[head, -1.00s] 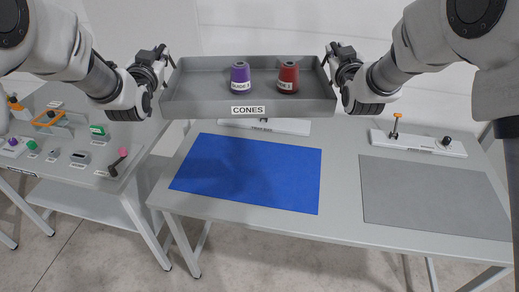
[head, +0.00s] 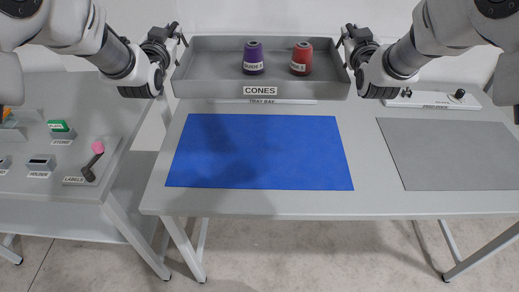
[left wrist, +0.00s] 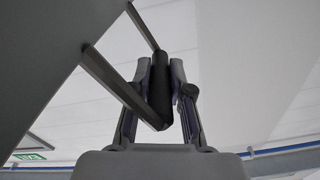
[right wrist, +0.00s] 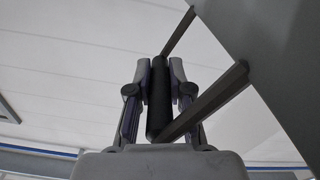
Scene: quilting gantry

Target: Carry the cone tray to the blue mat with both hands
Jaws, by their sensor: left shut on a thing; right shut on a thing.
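The grey cone tray (head: 215,87), labelled CONES, is held level in the air beyond the far edge of the blue mat (head: 260,152) in the head view. A purple cone (head: 253,58) and a red cone (head: 301,59) stand upright in it. My left gripper (head: 176,42) is shut on the tray's left handle, a dark bar (left wrist: 158,88) in the left wrist view. My right gripper (head: 347,42) is shut on the right handle, a dark bar (right wrist: 158,95) in the right wrist view. The mat lies flat and bare on the table.
A grey mat (head: 445,154) lies bare on the right of the table (head: 370,205). A white fixture (head: 435,98) stands behind it. A side bench at left carries a green block (head: 61,128), a holder (head: 41,163) and a pink-tipped tool (head: 97,150).

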